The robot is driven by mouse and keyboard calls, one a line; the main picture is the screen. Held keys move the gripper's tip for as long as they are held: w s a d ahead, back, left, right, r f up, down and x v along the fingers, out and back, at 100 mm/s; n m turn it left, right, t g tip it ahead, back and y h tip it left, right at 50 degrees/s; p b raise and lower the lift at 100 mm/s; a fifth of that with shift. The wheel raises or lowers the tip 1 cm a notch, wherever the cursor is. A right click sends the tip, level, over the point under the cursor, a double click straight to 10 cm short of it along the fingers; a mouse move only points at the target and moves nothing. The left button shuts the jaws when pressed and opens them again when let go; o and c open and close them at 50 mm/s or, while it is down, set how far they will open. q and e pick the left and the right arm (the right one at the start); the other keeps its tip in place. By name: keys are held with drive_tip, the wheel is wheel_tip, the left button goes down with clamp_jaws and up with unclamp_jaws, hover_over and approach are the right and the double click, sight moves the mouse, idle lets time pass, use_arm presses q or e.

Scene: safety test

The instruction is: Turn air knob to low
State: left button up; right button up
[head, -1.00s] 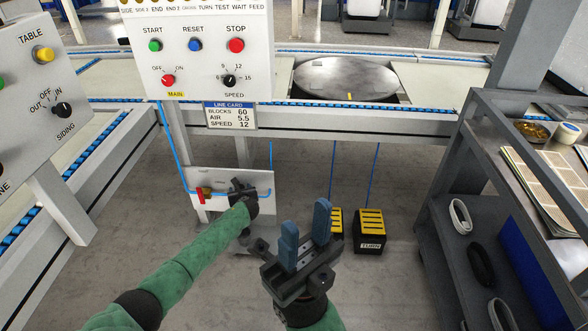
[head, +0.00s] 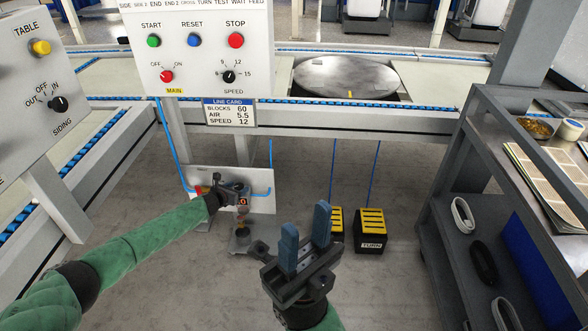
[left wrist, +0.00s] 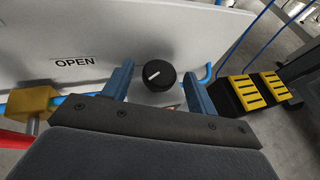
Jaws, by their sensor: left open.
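A black knob (left wrist: 158,77) with a white line on it sits low on the white air panel (left wrist: 100,30). In the left wrist view the line is slanted; I cannot tell which setting it marks. My left gripper (head: 238,187) is in front of the air panel (head: 262,178) and hides the knob in the head view. Its blue fingers (left wrist: 160,88) are open, one on each side of the knob, with gaps visible between them and it. My right gripper (head: 305,236) is open and empty, in front of the floor pedals.
A brass valve (left wrist: 30,102) with a red handle is left of the knob, below an OPEN label. Yellow-topped pedals (head: 371,230) stand on the floor to the right. A line card (head: 229,113) reads AIR 5.5. A grey cart (head: 447,235) stands right.

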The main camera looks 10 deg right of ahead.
use_arm(q)
drive_tip(key=shift+w+a+m+g+h+b, duration=0.15)
drive_tip(key=shift+m+g+h+b, duration=0.15)
drive_tip(key=shift+m+g+h, duration=0.4)
